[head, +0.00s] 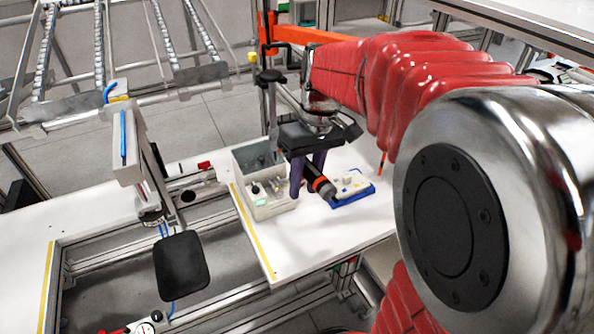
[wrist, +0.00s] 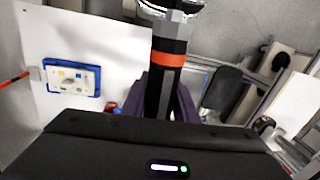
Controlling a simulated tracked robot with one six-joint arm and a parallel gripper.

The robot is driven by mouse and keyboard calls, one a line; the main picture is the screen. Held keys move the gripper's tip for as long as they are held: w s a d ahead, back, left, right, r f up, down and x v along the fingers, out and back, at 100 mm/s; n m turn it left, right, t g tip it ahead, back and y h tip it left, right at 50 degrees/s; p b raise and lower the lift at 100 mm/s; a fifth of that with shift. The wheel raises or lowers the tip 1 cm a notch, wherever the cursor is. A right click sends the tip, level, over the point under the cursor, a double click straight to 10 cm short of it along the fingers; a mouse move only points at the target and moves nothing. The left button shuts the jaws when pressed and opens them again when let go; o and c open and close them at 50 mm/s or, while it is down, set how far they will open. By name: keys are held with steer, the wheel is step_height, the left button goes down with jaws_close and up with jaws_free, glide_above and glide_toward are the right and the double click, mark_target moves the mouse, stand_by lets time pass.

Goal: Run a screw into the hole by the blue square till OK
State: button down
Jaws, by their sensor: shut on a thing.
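My gripper (head: 308,174) has dark purple fingers and is shut on a black power screwdriver (head: 322,186) with an orange band. In the wrist view the screwdriver (wrist: 166,62) runs up from between the fingers (wrist: 168,100). Its far end is at the picture's top edge, and I cannot tell whether a screw is on it. A white plate (head: 350,186) lies in a blue tray (head: 352,200) on the table, just right of the screwdriver. In the wrist view the plate (wrist: 75,79) shows small coloured marks at left. The blue square and its hole are too small to make out for sure.
A grey divided bin (head: 272,212) with small parts stands left of the gripper on the white table (head: 310,245). A black pad on a stand (head: 181,265) is at the left. Metal roller rails (head: 100,50) rise behind. The table's front is clear.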

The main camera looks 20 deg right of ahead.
steer(key=shift+f, duration=2.2)
steer(key=shift+f, duration=2.9)
step_height(320, 180, up, 6)
steer(key=shift+d, duration=0.1)
stand_by(0.5)
